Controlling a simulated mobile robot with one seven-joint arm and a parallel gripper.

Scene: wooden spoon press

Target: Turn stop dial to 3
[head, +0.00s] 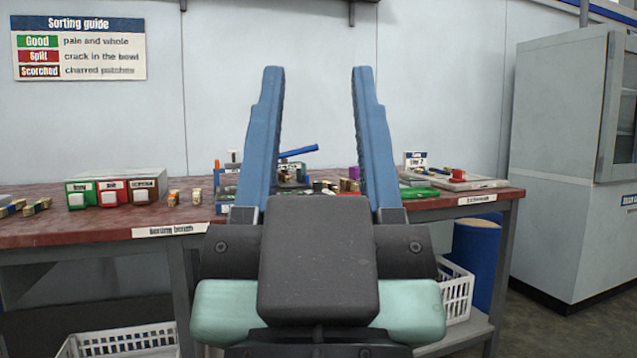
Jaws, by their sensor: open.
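My gripper (316,72) is in the foreground with its two blue fingers pointing up and spread wide. It is open and nothing is between the fingertips. Between and behind the fingers, a small bench device with a blue lever (298,152) stands on the red-topped bench (100,228). It looks like the press, but it is small and partly hidden by my left finger. I cannot make out the stop dial or its setting. My gripper appears well in front of the bench, apart from the device.
Green, red and brown bins (112,190) stand on the bench's left part, with small blocks nearby. A tray (462,182) and a small sign (416,160) are at the right. White baskets (125,342) sit below. A grey cabinet (565,160) stands right of the bench.

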